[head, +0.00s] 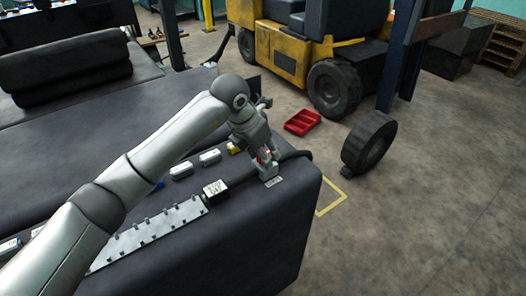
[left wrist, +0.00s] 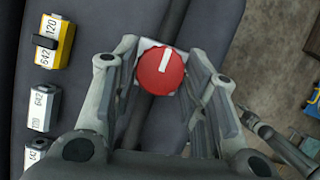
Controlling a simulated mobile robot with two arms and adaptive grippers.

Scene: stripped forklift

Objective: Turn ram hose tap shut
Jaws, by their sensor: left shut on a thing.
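The ram hose tap has a round red knob (left wrist: 156,80) with a white bar mark, seen from above in the left wrist view. The bar points nearly up the picture, leaning slightly right. In the head view the tap's grey body (head: 268,172) stands near the dark bench's far right corner. A black hose (head: 240,175) runs to it and shows again beyond it. My left gripper (head: 263,153) is over the tap from above, its fingers on either side of the knob and shut on it. The fingers hide most of the knob in the head view.
A metal strip with pegs (head: 150,232) and a white labelled block (head: 215,190) lie on the bench (head: 262,225). Small labelled blocks (left wrist: 42,107) sit left of the tap. A red tray (head: 302,122), a loose wheel (head: 369,142) and a yellow forklift (head: 285,45) are on the floor beyond.

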